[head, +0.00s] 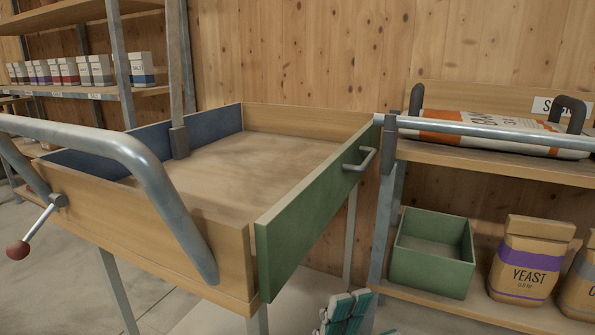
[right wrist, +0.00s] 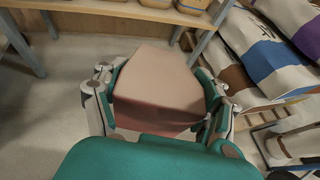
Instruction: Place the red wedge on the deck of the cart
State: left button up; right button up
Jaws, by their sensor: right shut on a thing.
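The red wedge (right wrist: 155,85) sits between the fingers of my right gripper (right wrist: 158,98) in the right wrist view. The gripper is shut on it, with a finger at each side. The wedge's top face looks pale pinkish and its near face darker red. I cannot make out the cart's deck in either view.
A wooden mixer box (head: 205,220) with a green side panel (head: 310,222) stands ahead. A shelf at right holds a green bin (head: 432,255), a yeast bag (head: 530,262) and a large sack (head: 500,130). Stacked sacks (right wrist: 270,50) lie right of the wedge. Floor (right wrist: 60,110) is clear at left.

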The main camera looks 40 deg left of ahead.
aim_at(258, 162)
jog(key=i+l+u, duration=0.15)
jog(key=l+u, duration=0.3)
jog(key=i+l+u, duration=0.15)
jog(key=u, duration=0.3)
jog(key=l+u, duration=0.45)
